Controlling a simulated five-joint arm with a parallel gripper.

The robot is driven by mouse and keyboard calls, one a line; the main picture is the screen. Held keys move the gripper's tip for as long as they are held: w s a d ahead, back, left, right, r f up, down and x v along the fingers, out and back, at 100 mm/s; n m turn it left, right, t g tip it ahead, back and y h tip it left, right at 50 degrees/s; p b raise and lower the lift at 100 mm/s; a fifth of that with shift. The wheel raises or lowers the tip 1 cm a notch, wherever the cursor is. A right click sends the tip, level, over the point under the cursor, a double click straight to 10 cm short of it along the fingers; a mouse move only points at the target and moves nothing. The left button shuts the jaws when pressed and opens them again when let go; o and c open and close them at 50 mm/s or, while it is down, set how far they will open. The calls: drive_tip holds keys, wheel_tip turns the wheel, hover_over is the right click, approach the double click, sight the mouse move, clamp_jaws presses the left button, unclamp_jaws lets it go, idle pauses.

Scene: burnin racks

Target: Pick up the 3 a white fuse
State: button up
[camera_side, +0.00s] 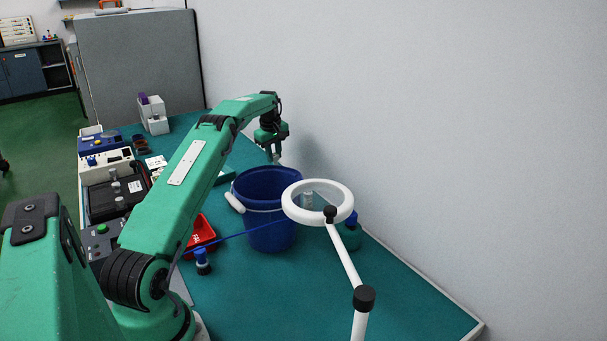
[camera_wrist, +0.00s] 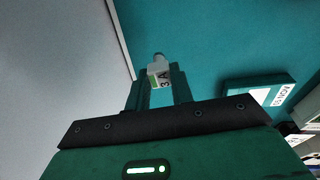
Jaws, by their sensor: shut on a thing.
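The white fuse (camera_wrist: 159,66) shows in the wrist view between my fingertips, with "3 A" printed on its pale body and a grey end cap. My gripper (camera_wrist: 161,88) is shut on it. In the side view my gripper (camera_side: 274,152) is raised above and behind the blue bucket, pointing down. The fuse there is only a small pale spot at the fingertips, too small to make out. In the wrist view the fuse has teal bench surface behind it.
The blue bucket (camera_side: 268,176) stands below my gripper. A white ring magnifier (camera_side: 288,207) stands in front of it. A red tray (camera_side: 203,232) and a blue-capped bottle (camera_side: 202,262) are to the left. The wall borders the bench. The front right bench is clear.

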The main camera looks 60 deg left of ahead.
drive_tip(key=w+d+r, duration=0.2)
drive_tip(key=d+r, duration=0.4)
drive_tip(key=d, duration=0.4)
drive_tip(key=shift+w+d+r, duration=0.25)
drive_tip(key=shift+d+r, duration=0.05)
drive_tip(key=shift+d, duration=0.05)
drive_tip(key=shift+s+a, duration=0.1)
idle(0.7)
